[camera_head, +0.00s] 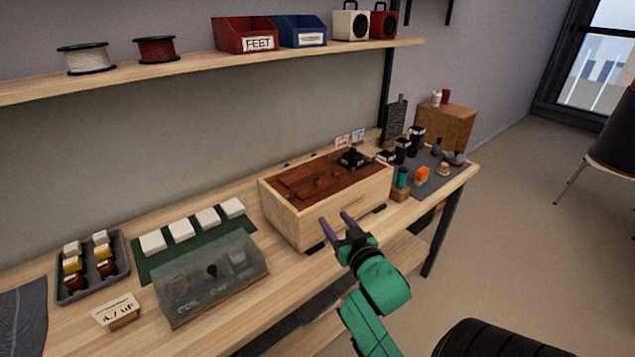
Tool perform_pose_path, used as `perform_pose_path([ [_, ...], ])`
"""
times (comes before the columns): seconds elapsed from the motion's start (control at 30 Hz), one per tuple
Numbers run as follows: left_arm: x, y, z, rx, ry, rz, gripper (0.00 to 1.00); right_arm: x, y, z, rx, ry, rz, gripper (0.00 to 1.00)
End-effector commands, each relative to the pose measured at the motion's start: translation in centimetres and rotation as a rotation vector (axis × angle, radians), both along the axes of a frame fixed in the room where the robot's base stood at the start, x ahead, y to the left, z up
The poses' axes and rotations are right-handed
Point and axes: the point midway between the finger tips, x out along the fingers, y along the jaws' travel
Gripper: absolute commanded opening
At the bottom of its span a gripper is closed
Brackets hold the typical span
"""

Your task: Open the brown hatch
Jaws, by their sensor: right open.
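A light wooden box (300,225) stands on the workbench, with a dark reddish-brown top. The brown hatch (297,182) appears as a panel on the left part of that top and looks flat, in its closed position. Small brass-coloured parts sit near its front edge; their detail is too small to tell. My right gripper (334,218) is open and empty, in front of the box's front face, with its two dark fingers pointing toward the box, lower than the hatch. I cannot tell whether the fingertips touch the box. My left gripper is not in view.
A black device (351,158) sits on the right of the box top. A clear grey cover (212,277) and a parts tray (92,266) stand to the left. A dark mat (437,181) with small parts lies to the right. A shelf (200,65) runs above the bench.

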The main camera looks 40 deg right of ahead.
Motion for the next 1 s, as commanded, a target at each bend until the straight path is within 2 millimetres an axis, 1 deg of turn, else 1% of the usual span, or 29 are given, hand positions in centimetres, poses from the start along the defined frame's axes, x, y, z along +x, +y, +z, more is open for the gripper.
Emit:
perform_pose_path([
  [0.03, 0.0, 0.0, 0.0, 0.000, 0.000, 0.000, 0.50, 0.0, -0.6, 1.2, -0.014, -0.061, -0.004, 0.56],
  [0.1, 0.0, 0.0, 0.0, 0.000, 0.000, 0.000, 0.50, 0.0, -1.0, 2.4, -0.029, -0.119, -0.001, 0.56],
  [0.2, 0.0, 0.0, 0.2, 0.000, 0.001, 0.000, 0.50, 0.7, -1.3, 2.9, -0.034, -0.138, 0.003, 0.56],
  [0.27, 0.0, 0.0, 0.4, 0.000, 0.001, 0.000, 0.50, 1.6, -1.5, 3.0, -0.036, -0.139, 0.004, 0.56],
  [0.37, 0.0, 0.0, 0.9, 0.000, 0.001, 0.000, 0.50, 3.8, -2.3, 3.1, -0.036, -0.138, 0.003, 0.56],
  [0.6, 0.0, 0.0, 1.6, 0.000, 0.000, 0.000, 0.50, 9.9, -4.5, 3.0, -0.033, -0.136, 0.003, 0.56],
  [0.7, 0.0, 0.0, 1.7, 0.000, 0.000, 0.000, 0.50, 11.9, -5.1, 2.9, -0.033, -0.135, 0.003, 0.56],
  [0.83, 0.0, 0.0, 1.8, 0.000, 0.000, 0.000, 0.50, 13.4, -5.7, 2.8, -0.034, -0.133, 0.003, 0.56],
  [1.0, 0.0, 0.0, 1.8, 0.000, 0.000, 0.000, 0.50, 13.7, -5.8, 2.7, -0.034, -0.132, 0.003, 0.56],
])
